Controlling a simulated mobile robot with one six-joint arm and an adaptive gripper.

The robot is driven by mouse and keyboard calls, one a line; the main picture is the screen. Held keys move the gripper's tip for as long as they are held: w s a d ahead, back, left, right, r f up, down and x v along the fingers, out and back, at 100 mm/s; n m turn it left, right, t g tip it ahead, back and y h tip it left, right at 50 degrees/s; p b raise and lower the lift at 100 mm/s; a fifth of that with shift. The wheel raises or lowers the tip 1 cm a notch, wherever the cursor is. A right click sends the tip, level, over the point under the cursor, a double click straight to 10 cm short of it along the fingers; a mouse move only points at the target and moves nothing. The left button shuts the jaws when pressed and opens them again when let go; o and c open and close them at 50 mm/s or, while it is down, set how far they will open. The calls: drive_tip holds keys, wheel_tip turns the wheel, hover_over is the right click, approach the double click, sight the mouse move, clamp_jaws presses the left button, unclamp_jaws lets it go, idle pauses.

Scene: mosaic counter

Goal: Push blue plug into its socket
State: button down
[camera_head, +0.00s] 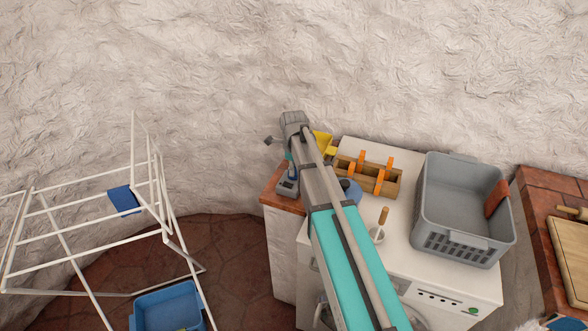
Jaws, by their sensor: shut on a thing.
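My arm reaches from the bottom over the white machine to the far left corner of the counter. My gripper (290,158) is at its far end, small and mostly hidden by the arm. It is shut on a small blue piece (293,173), which looks like the blue plug. A small grey block (286,188), which may hold the socket, sits just below it on the red-brown counter corner. I cannot tell whether plug and block touch or how deep the plug sits.
A grey basket (462,245) fills the right of the white machine top (420,272). A white drying rack (75,255) stands left on the floor.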

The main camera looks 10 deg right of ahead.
drive_tip(key=shift+c, duration=2.2)
unclamp_jaws()
drive_tip(key=shift+r, duration=0.15)
